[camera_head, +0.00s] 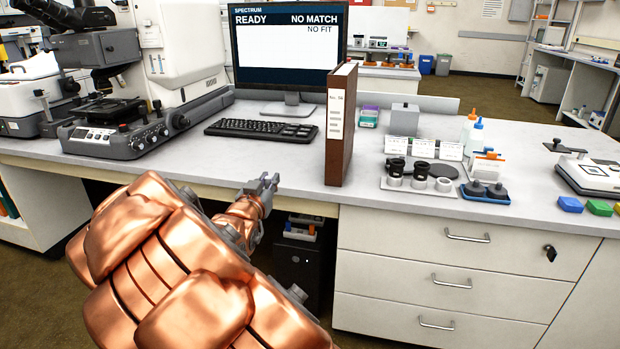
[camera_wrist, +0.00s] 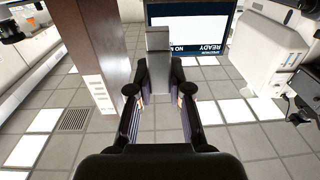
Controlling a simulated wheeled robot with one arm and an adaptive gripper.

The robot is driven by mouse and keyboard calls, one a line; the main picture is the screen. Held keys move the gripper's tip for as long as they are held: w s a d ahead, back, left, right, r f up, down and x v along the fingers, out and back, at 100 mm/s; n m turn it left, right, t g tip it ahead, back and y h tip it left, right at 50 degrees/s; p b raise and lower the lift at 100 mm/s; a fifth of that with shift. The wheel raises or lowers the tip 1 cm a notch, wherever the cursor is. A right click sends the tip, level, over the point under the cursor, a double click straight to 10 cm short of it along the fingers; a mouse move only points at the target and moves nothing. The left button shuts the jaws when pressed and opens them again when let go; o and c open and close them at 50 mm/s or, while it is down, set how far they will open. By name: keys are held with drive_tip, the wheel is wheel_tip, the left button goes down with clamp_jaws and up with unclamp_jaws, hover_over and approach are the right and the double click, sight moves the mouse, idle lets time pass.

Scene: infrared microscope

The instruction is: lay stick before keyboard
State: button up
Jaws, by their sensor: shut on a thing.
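My gripper (camera_head: 268,186) is in front of the desk's front edge, below and to the right of the keyboard in the head view. In the wrist view its fingers (camera_wrist: 158,72) are drawn together on a small grey block, which I take to be the stick (camera_wrist: 158,40). It sticks out past the fingertips. In the head view I cannot tell the stick from the grey fingers. The black keyboard (camera_head: 262,130) lies flat on the desk before the monitor, with a bare strip of desk in front of it.
A tall brown binder (camera_head: 341,125) stands upright right of the keyboard, near the desk (camera_head: 270,163) edge. It also shows close by in the wrist view (camera_wrist: 98,50). The monitor (camera_head: 290,45) stands behind the keyboard, a microscope (camera_head: 115,125) to the left. Eyepieces (camera_head: 420,172) and bottles (camera_head: 476,135) stand right.

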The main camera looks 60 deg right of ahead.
drive_tip(key=s+f, duration=0.1)
drive_tip(key=p, duration=0.3)
hover_over(296, 173)
drive_tip(key=v, duration=0.4)
drive_tip(key=shift+w+d+f+m+g, duration=0.1)
drive_tip(key=shift+m+g, duration=0.2)
drive_tip(key=shift+g, duration=0.1)
drive_tip(key=x, duration=0.3)
drive_tip(key=shift+d, duration=0.2)
drive_tip(key=shift+w+d+b, duration=0.1)
drive_tip(key=shift+d+b, duration=0.15)
drive_tip(key=shift+b, duration=0.05)
drive_tip(key=shift+a+f, duration=0.1)
drive_tip(key=shift+f, duration=0.15)
drive_tip(key=shift+f, duration=0.15)
drive_tip(key=o, duration=0.8)
